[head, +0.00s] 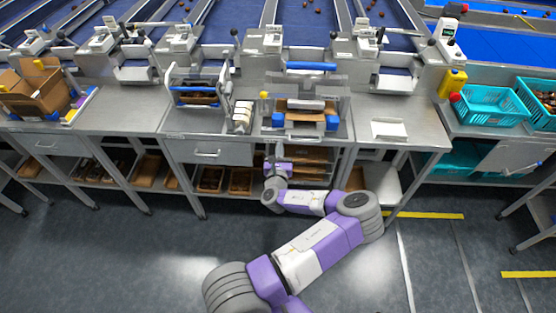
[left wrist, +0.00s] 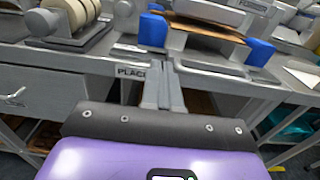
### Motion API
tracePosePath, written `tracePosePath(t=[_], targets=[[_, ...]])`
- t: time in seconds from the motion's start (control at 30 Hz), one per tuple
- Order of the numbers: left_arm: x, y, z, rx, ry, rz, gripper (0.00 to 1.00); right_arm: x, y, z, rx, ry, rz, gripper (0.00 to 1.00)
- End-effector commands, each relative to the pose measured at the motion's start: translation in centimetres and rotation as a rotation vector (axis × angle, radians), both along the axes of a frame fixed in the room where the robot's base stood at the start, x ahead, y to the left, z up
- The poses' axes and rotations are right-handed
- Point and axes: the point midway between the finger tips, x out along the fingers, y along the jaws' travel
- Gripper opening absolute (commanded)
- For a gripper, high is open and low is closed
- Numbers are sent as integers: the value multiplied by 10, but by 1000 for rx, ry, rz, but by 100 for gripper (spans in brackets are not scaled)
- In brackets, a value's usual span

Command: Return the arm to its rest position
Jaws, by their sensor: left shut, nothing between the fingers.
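My left arm reaches in from the bottom of the head view. Its gripper (head: 277,150) is at the front edge of the metal workbench (head: 190,122), in front of the station with blue corner blocks. In the left wrist view the two fingers (left wrist: 164,88) are together with nothing between them, in front of a label reading "PLAC", its end hidden by the fingers. The fingers look apart from the station. My right gripper is in neither view.
The station's blue blocks (left wrist: 260,52) flank a brown piece. A tape-roll dispenser (head: 242,117) stands left of it. A white sheet (head: 389,129) lies to the right, teal crates (head: 490,103) further right. Shelves with brown trays (head: 241,181) are below. The grey floor in front is open.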

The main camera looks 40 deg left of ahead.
Motion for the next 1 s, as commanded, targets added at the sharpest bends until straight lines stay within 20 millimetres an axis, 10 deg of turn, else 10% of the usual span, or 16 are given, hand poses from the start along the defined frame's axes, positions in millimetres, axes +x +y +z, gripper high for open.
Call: tracePosePath(t=[0.7,1.0], targets=[[-43,-30,-7,-39,-4,18,0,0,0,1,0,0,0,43],[-128,-33,-133,-821,-196,475,0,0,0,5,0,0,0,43]])
